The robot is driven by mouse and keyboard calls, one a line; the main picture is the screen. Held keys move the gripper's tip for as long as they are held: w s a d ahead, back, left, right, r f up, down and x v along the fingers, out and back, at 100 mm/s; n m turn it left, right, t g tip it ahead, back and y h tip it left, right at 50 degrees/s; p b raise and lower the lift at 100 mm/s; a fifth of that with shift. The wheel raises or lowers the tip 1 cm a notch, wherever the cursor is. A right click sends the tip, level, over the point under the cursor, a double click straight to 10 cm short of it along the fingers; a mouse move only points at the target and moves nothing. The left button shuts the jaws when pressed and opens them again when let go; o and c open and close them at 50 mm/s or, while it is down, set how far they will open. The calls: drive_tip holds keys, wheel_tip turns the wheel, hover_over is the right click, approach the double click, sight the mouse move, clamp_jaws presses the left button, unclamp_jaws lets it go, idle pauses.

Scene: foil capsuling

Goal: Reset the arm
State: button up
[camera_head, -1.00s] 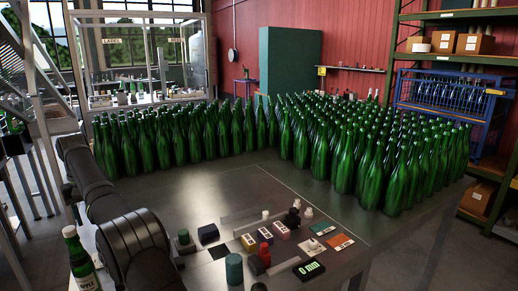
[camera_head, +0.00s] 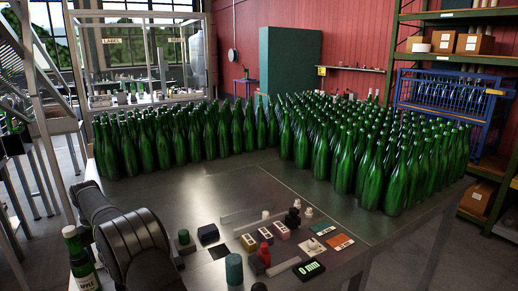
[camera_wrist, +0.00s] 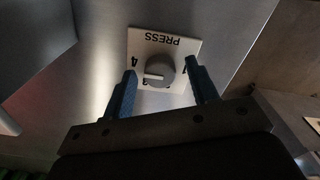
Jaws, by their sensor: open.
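My gripper (camera_wrist: 160,92) shows in the wrist view with its two blue fingers apart. Between and beyond the fingertips is a grey round knob (camera_wrist: 160,71) on a white plate (camera_wrist: 150,38) marked PRESS with numbers. The knob's pointer line points to the left in that view. Nothing is held between the fingers, and I cannot tell how far they are from the plate. In the head view my arm is at the lower left, and my gripper is not visible there.
Many green bottles (camera_head: 340,150) stand packed along the back and right of the metal table (camera_head: 225,188). Small blocks, a teal cylinder (camera_head: 234,268) and a display (camera_head: 309,269) are at the front. A labelled bottle (camera_head: 80,260) stands at the lower left. The table's middle is clear.

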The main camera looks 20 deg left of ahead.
drive_tip(key=n, duration=0.4)
drive_tip(key=shift+n, duration=2.3)
drive_tip(key=shift+o, duration=0.2)
